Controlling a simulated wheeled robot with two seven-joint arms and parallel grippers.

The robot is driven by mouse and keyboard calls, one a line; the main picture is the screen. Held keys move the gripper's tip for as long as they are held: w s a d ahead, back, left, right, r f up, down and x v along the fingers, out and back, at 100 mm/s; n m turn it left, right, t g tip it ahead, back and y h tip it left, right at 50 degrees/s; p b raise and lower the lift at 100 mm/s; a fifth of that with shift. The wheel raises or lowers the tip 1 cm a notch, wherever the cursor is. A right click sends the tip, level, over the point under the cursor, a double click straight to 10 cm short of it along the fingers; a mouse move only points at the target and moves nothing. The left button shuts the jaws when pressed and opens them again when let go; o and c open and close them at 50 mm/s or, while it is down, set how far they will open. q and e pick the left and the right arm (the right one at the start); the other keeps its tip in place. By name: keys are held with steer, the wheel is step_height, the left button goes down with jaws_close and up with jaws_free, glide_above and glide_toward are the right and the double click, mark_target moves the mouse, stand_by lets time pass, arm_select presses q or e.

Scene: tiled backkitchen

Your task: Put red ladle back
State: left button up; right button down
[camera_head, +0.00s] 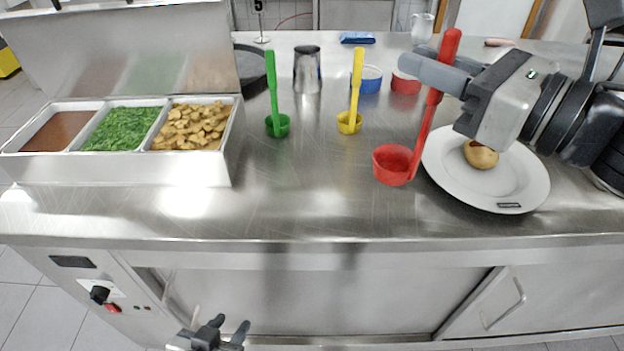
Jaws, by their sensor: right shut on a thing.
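The red ladle (394,165) is held upright by its handle, its cup low and to the left of the white plate (440,171). My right gripper (434,75) comes in from the right and is shut on the ladle's handle. Whether the cup touches the counter I cannot tell. A green ladle (278,124) and a yellow ladle (350,121) stand upright on the steel counter to the left. My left gripper (222,328) is low at the bottom edge, in front of the counter, open and empty.
A steel container (240,112) with brown, green and chunky food stands at the left. A metal cup (307,70), blue bowl (368,79) and red bowl (405,83) stand behind the ladles. The plate holds a potato-like item (481,154). The front counter strip is clear.

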steer(key=w+a+f+b, duration=0.2)
steer(key=w+a+f, duration=0.6)
steer(key=a+f, duration=0.3)
steer(key=shift+f, duration=0.8)
steer(key=shift+a, duration=0.1)
steer(key=shift+f, duration=0.15)
steer(key=c, duration=1.4)
jaws_free()
steer(key=shift+o, duration=0.2)
